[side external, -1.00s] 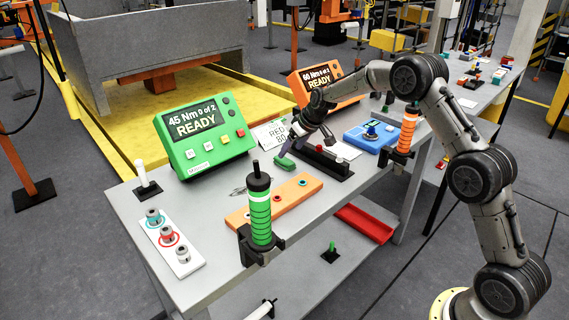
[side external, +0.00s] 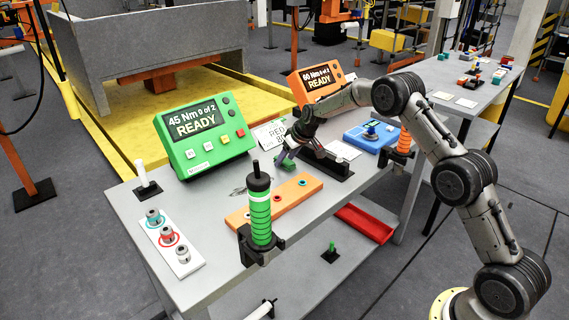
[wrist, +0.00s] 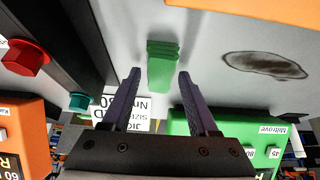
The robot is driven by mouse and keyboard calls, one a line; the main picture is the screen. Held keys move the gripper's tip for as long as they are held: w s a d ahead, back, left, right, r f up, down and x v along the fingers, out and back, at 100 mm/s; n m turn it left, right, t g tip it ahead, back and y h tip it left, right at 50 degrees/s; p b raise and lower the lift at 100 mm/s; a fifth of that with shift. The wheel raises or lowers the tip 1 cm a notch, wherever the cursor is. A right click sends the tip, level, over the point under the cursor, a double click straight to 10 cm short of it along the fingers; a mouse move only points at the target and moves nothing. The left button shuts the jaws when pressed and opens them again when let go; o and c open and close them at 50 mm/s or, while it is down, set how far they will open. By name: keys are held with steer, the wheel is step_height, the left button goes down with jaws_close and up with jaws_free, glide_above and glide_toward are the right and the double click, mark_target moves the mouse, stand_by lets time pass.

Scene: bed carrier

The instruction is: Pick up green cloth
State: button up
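The green cloth (wrist: 162,62) is a small folded stack lying on the grey table. In the wrist view it sits just ahead of and between the fingertips. My gripper (wrist: 159,76) is open, with one dark finger to each side of the cloth's near end. Whether the fingers touch the cloth or the table cannot be told. In the side view, my gripper (side external: 284,154) points down at the cloth (side external: 288,164), which is partly hidden by the fingers.
A black holder (side external: 328,163) with a red knob stands close right of the gripper. The green READY box (side external: 204,140) is to the left, with a paper sign (side external: 270,134) behind. An orange strip (side external: 275,203) and green-banded tool (side external: 260,210) are nearer the front. A dark smudge (wrist: 264,66) marks the table.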

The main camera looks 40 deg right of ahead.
jaws_close()
steer(key=shift+r, duration=0.1)
steer(key=shift+r, duration=0.6)
steer(key=s+a+r, duration=0.2)
steer(key=s+r, duration=0.9)
steer(key=s, duration=0.2)
steer(key=shift+s+a+r, duration=0.3)
steer(key=shift+s, duration=0.1)
steer(key=shift+c, duration=1.2)
jaws_free()
jaws_close()
